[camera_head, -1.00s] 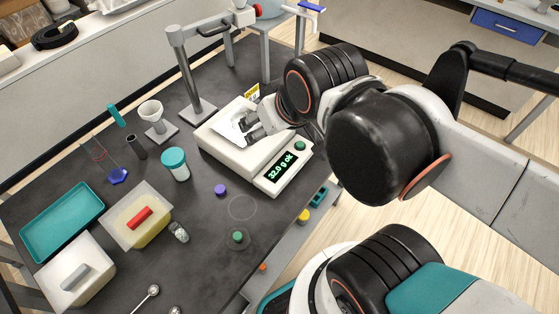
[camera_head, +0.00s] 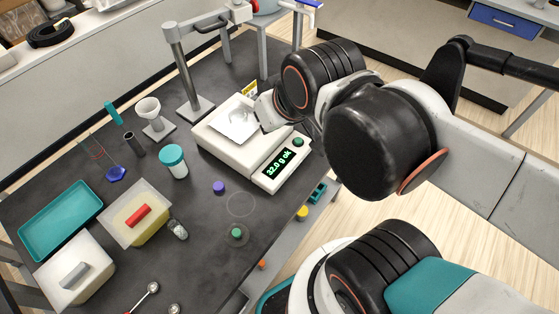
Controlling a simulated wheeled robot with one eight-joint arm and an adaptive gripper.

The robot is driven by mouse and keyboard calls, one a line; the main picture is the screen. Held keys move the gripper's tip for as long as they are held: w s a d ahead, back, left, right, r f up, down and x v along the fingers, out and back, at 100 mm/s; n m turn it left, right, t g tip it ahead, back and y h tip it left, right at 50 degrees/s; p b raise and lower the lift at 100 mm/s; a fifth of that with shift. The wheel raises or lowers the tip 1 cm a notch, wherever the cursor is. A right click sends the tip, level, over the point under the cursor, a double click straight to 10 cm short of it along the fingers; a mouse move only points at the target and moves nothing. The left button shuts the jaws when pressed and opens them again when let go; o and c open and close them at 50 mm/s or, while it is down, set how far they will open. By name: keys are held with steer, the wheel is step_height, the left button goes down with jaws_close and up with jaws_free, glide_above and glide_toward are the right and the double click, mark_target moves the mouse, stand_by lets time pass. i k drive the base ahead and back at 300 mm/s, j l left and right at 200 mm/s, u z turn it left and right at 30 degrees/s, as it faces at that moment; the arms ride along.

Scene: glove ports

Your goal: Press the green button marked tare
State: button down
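The white scale (camera_head: 220,145) stands on the dark bench and its display (camera_head: 279,168) reads about "32.0 g ok" in green. A green button (camera_head: 298,142) sits on the scale's front panel, beside the display's upper right end. Any marking on it is too small to read. My gripper (camera_head: 268,112) is over the right part of the scale, between the pan (camera_head: 236,125) and the green button, and appears apart from the button. Its fingers are mostly hidden by my own wrist, so their opening cannot be seen.
A second green knob (camera_head: 237,233) on a dark round base sits on the bench front. A purple cap (camera_head: 219,187), a teal-lidded jar (camera_head: 173,160) and a grey stand (camera_head: 196,107) are near the scale. A teal tray (camera_head: 60,220) lies left.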

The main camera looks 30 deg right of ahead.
mark_target(298, 141)
steer(key=k+j, duration=0.1)
steer(key=k, duration=0.35)
steer(key=k+j+u, duration=0.1)
steer(key=k, duration=0.3)
